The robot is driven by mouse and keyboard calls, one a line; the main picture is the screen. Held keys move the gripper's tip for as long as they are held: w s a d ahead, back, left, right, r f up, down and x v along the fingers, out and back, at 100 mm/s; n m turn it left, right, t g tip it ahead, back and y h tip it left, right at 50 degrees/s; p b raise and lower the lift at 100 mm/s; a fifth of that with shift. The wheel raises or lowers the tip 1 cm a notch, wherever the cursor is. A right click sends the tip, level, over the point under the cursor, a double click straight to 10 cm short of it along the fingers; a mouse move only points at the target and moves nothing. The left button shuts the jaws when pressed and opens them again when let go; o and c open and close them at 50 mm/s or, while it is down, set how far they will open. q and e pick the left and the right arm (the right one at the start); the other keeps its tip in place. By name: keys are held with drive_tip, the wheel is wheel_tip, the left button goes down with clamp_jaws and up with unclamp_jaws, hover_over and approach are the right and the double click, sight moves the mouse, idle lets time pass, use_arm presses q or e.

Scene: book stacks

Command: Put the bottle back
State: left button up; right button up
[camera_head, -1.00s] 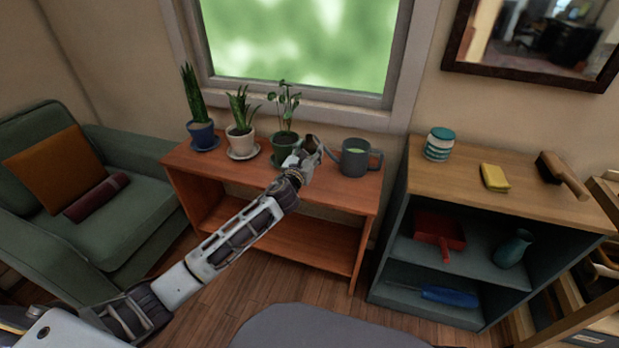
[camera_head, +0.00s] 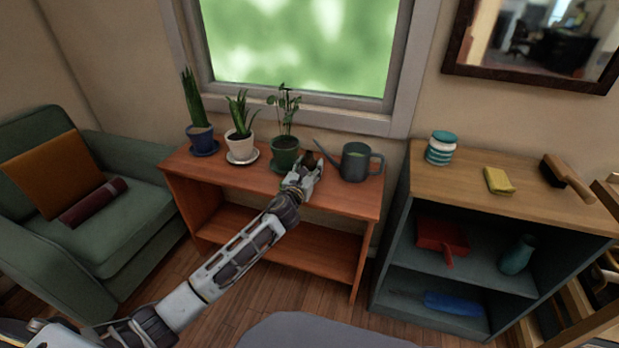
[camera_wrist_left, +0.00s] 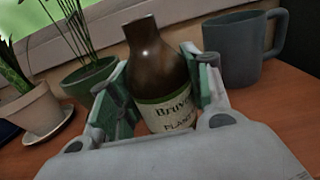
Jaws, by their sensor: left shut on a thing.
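A brown bottle (camera_wrist_left: 158,70) with a cream and green label stands about upright in the left wrist view. My left gripper (camera_wrist_left: 160,98) is shut on it, with one green-padded finger on each side. In the head view the bottle (camera_head: 311,158) is a small dark shape, mostly hidden by my left gripper (camera_head: 306,174). Both are over the orange-brown wooden table (camera_head: 235,179), between the green plant pot and the watering can. I cannot tell whether the bottle's base touches the tabletop; its lower part is hidden. My right gripper is not in view.
A grey watering can (camera_head: 356,163) is close on the right, its spout pointing toward the bottle. Potted plants, the nearest in a green pot (camera_head: 285,152), stand on the left. The window (camera_head: 300,45) is behind. The tabletop's front right is clear.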

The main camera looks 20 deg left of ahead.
sight(309, 174)
use_arm(q)
drive_tip(key=shift+f+b, duration=0.3)
drive_tip(key=shift+f, duration=0.25)
drive_tip(key=shift+f+b, duration=0.4)
drive_tip(key=shift+f, duration=0.65)
drive_tip(key=shift+f+b, duration=0.35)
drive_tip(key=shift+f, duration=0.05)
drive_tip(key=o, duration=0.8)
drive_tip(key=shift+f, duration=0.2)
drive_tip(key=o, duration=0.4)
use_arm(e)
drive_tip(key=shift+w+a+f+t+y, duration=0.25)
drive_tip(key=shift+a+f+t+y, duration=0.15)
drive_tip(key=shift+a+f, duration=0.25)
use_arm(q)
drive_tip(key=shift+r, duration=0.2)
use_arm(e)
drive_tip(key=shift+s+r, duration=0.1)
